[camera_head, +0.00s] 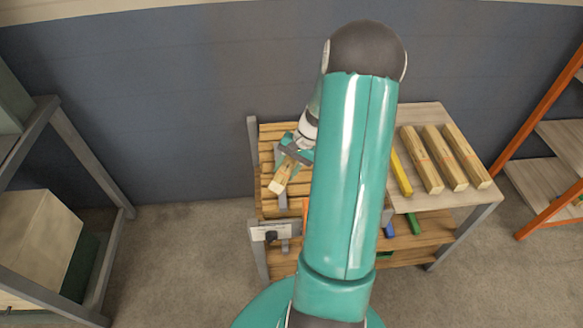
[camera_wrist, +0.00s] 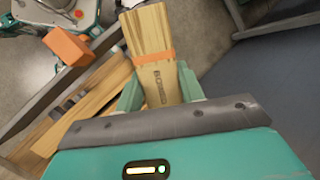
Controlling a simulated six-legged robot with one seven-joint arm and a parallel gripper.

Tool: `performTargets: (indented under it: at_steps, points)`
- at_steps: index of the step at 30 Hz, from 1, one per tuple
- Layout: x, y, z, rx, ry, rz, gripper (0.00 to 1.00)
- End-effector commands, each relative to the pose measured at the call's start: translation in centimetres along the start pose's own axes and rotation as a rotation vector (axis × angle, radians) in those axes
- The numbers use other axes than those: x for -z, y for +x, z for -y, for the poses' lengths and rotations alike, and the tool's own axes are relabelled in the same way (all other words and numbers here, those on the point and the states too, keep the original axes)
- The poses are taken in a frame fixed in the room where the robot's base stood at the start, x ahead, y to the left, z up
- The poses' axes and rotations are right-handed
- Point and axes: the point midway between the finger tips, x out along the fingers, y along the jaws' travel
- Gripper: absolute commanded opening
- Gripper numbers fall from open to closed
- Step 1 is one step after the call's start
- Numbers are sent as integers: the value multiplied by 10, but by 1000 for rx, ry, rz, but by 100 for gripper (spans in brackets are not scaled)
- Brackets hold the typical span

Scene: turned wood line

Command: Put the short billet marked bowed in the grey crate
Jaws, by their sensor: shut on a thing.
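My gripper (camera_head: 294,156) is shut on a short wooden billet (camera_head: 280,181) at the left part of the wooden bench, to the left of my arm. In the wrist view the gripper (camera_wrist: 160,90) has one finger on each side of the billet (camera_wrist: 148,30). The billet has an orange band across it and dark lettering that seems to read "BOWED". I cannot tell from these views whether the billet touches the slats below it. I cannot make out the grey crate; my arm hides the middle of the bench.
The slatted bench (camera_head: 268,130) joins a pale tabletop (camera_head: 425,112) at right, with several long billets (camera_head: 446,160) and a yellow bar (camera_head: 401,172). An orange block (camera_wrist: 68,47) shows in the wrist view. An orange rack (camera_head: 541,135) stands right, a grey rack (camera_head: 85,150) left.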

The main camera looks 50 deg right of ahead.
Motion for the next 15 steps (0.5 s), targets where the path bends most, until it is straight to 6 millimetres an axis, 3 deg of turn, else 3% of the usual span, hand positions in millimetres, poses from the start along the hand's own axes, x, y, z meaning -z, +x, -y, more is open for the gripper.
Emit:
performTargets:
  at_steps: [6,15]
  points:
    - [-46,0,8,0,-1,0,7]
    - [-78,1,13,1,0,-1,7]
